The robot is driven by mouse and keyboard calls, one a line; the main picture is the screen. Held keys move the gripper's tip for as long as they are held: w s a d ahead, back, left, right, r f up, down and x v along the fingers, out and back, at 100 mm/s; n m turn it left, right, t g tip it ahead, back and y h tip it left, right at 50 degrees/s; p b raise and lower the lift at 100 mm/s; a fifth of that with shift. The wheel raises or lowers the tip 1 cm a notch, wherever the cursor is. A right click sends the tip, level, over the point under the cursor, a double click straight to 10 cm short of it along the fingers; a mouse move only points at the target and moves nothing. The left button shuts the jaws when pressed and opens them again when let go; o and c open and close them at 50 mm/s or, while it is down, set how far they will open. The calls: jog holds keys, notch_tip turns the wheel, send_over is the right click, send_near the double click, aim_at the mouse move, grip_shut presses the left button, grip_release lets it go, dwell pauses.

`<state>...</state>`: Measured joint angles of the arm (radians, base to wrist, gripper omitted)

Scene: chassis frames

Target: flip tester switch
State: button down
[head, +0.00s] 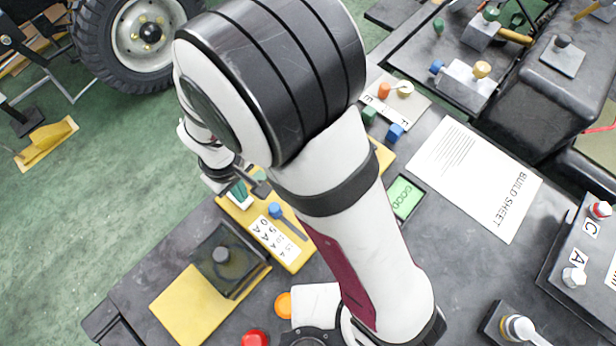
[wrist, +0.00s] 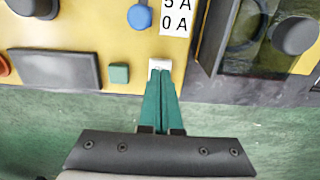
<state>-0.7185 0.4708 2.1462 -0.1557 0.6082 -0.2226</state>
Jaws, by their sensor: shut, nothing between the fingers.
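The tester is a yellow box (head: 298,262) on the dark bench, partly hidden behind my arm in the head view. Its yellow face (wrist: 110,35) fills the top of the wrist view. It carries a blue-knobbed lever (head: 275,210) beside a white ampere scale (head: 272,238). A small white block (wrist: 160,63), seemingly the switch, sits near the face's edge. My gripper (wrist: 161,74) has its green fingers shut together and empty, their tips right at this block; I cannot tell whether they touch. The fingers also show at the tester's end in the head view (head: 239,193).
A green square (wrist: 119,73) and a dark panel (wrist: 55,69) lie left of the fingertips. A dark-lidded unit with a knob (head: 222,256) stands close beside the tester. A green display reading GOOD (head: 404,197) and a build sheet (head: 474,178) lie beyond my arm.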

jog(key=shift+f, duration=0.95)
dwell(0.9)
jog(key=shift+r, duration=3.55)
jog(key=s+d+r+m, duration=0.4)
jog(key=d+r+m, duration=0.4)
jog(key=d, duration=0.5)
jog(key=s+d+r+m+y, duration=0.1)
jog(key=s+d+r+m, duration=0.1)
jog(key=s+d+m, duration=0.3)
jog(key=s+m, duration=0.1)
jog(key=s, duration=0.2)
jog(key=shift+d+r+m+y, duration=0.15)
jog(key=shift+r+m+y, duration=0.15)
jog(key=shift+y, duration=0.1)
